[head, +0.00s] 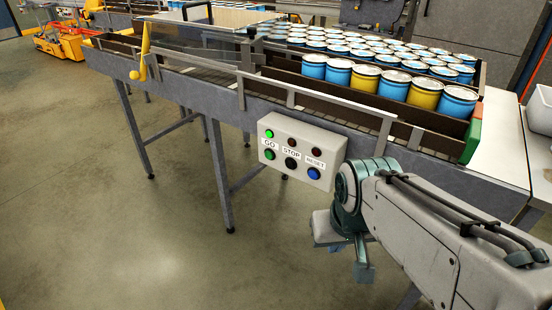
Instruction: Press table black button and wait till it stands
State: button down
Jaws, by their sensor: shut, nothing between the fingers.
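A beige control box (325,183) hangs on the front side of the grey conveyor table. It bears the labels GO, STOP and RESET. The black button (291,163) is in its lower row, under STOP, between a dark green button (270,155) and a blue button (314,174). Above them, the GO lamp (269,133) glows green and the other two lamps look dark red. My gripper (363,272) hangs below and right of the box, apart from the buttons. It is shut and empty, partly hidden by my arm's wrist.
The conveyor table (190,90) carries a wooden-sided tray (395,103) full of blue and yellow cans. A metal guard rail (320,102) runs above the box. Table legs (221,180) stand below left. The floor at the lower left is clear.

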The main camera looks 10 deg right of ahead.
aim_at(291, 164)
jog(key=u, duration=0.5)
jog(key=k, duration=1.2)
jog(key=u, duration=1.1)
jog(key=i, duration=1.25)
jog(key=z, duration=0.6)
jog(key=i, duration=0.8)
jog(key=z, duration=0.7)
